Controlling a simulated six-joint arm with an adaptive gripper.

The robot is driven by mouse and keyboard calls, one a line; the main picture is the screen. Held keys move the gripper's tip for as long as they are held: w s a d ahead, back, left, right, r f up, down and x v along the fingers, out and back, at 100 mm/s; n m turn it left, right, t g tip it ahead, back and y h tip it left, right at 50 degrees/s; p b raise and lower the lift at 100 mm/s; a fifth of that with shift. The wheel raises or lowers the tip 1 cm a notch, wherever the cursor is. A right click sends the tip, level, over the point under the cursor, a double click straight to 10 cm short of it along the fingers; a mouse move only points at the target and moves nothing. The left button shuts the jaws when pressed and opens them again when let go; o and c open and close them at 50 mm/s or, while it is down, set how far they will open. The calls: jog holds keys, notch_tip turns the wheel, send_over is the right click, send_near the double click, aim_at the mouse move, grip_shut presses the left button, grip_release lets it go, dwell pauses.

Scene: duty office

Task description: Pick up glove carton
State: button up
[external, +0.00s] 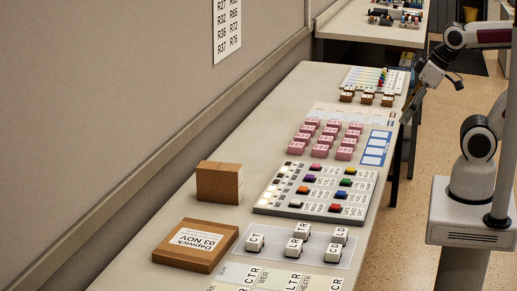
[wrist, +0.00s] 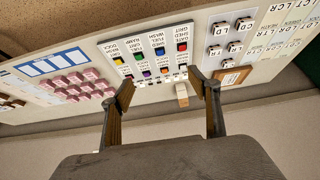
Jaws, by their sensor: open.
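A plain brown carton (external: 219,182), likely the glove carton, stands on the table near the wall in the external view. No label on it can be read. In the wrist view a small pale tan block, apparently the same carton (wrist: 182,94), shows between the finger outlines, well beyond them. My gripper (external: 406,115) is open and empty, above the table's right edge toward the far end, far from the carton. Its two fingers (wrist: 160,84) are spread apart in the wrist view.
A flat brown box (external: 195,245) marked Dapwick lies in front of the carton. A board with coloured blocks (external: 320,190), pink blocks (external: 330,138), white lettered cubes (external: 301,230) and small brown blocks (external: 367,97) fill the table's middle and right. Bare table surrounds the carton's far side.

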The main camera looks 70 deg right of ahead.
jog(key=shift+w, duration=0.15)
jog(key=t, duration=0.6)
send_over(240, 168)
jog(key=s+d, duration=0.2)
jog(key=s, duration=0.6)
notch_tip(240, 168, down, 9)
jog(key=shift+n+t+y, duration=0.3)
jog(key=shift+t, duration=0.5)
jog(key=w+f, duration=0.2)
jog(key=f, duration=0.1)
jog(key=w+a+f, duration=0.1)
jog(key=w+f, duration=0.1)
jog(key=f, duration=0.1)
jog(key=w+a+f, duration=0.1)
jog(key=w+f, duration=0.1)
jog(key=f, duration=0.1)
jog(key=shift+w+f, duration=0.35)
jog(key=shift+w+a+f, duration=0.1)
jog(key=shift+w+f, duration=0.2)
jog(key=shift+f, duration=0.3)
jog(key=shift+x, duration=1.3)
